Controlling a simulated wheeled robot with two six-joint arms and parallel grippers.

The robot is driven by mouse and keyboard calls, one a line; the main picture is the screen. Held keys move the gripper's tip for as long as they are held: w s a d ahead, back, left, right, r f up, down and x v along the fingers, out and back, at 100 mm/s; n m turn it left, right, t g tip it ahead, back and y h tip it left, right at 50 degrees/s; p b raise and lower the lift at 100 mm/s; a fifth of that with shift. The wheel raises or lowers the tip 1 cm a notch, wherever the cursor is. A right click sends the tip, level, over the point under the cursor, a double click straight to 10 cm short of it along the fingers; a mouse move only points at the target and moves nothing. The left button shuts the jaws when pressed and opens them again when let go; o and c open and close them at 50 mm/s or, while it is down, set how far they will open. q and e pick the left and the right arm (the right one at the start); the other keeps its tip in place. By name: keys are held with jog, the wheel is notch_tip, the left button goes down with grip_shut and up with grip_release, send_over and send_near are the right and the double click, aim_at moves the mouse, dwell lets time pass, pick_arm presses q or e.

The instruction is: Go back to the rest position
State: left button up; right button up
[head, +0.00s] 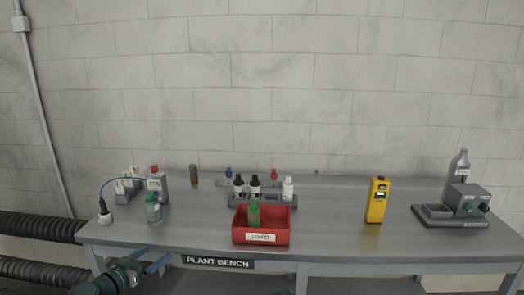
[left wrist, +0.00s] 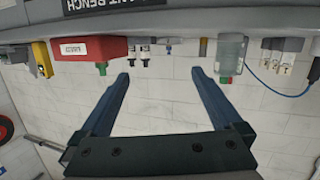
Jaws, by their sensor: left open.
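My left gripper (head: 150,266) is low at the front left edge of the bench in the head view, below the bench top. Its two blue fingers are spread wide with nothing between them, as the left wrist view (left wrist: 160,100) also shows. The grey bench (head: 340,242) with the "PLANT BENCH" label stands in front of me. A red bin (head: 262,228) sits near its front edge and holds a green-topped bottle (head: 253,212). A clear bottle with a green cap (head: 153,210) stands at the left, behind the gripper and apart from it. My right gripper is not in view.
A yellow handheld meter (head: 377,200) stands right of the bin. A grey device with a tray (head: 462,204) and a grey bottle (head: 459,166) are at the far right. A rack (head: 240,198) holds small bottles behind the bin. Black hoses (head: 40,226) run at the left.

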pick_arm(q)
jog(key=s+d+f+m+g+h+p, duration=0.1)
jog(key=s+d+f+g+p, duration=0.25)
jog(key=d, duration=0.75)
jog(key=s+d+f+m+g+p, duration=0.15)
jog(key=s+d+f+g, duration=0.35)
jog(key=d, duration=0.6)
jog(key=s+d+n+g+y+p, duration=0.1)
jog(key=s+d+g+y+p, duration=0.2)
jog(key=s+g+y, duration=0.3)
jog(key=s+d+y, duration=0.1)
jog(key=s, duration=0.4)
jog(key=shift+n+y, duration=0.35)
jog(key=shift+y, duration=0.05)
jog(key=shift+d, duration=0.1)
